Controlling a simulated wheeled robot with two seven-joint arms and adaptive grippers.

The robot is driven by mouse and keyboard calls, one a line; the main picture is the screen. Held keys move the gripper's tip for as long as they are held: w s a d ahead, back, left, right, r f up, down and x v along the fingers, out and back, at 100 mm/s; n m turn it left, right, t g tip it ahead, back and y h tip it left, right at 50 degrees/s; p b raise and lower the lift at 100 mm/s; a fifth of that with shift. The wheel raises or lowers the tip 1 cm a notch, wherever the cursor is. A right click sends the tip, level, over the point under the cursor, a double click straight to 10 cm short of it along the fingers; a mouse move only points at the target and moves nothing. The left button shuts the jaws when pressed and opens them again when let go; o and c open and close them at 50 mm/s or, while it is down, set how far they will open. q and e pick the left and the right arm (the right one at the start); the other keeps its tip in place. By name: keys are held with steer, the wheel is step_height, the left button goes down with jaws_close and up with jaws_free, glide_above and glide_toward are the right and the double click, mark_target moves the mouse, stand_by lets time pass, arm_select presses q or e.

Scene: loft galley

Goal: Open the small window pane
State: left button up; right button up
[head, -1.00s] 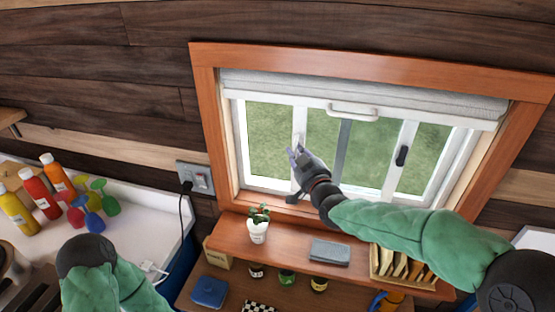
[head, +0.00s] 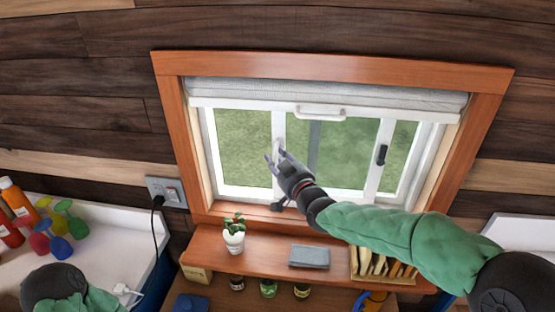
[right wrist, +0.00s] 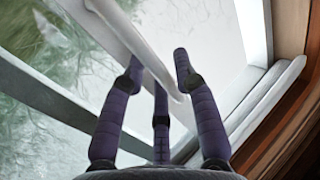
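The white-framed window has a narrow left pane (head: 242,145), a wider middle pane and a narrow right pane (head: 402,145). A white handle (head: 279,146) is on the upright beside the left pane. A black handle (head: 382,155) is on the right upright. My right gripper (head: 275,157) is in front of the white handle. In the right wrist view its purple fingers (right wrist: 158,85) are spread, with the white handle bar (right wrist: 145,58) running between them. I cannot tell whether they touch it. My left arm shows at the lower left, but its gripper is out of view.
A rolled blind with a white pull (head: 320,113) hangs above the panes. Below, a wooden shelf (head: 270,250) holds a potted plant (head: 234,238), a grey box (head: 309,256) and a wooden rack. Bottles stand on the left counter.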

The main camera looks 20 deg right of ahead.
steer(key=s+d, duration=0.2)
steer(key=s, duration=0.9)
steer(key=shift+s+d, duration=0.15)
steer(key=shift+s, duration=0.25)
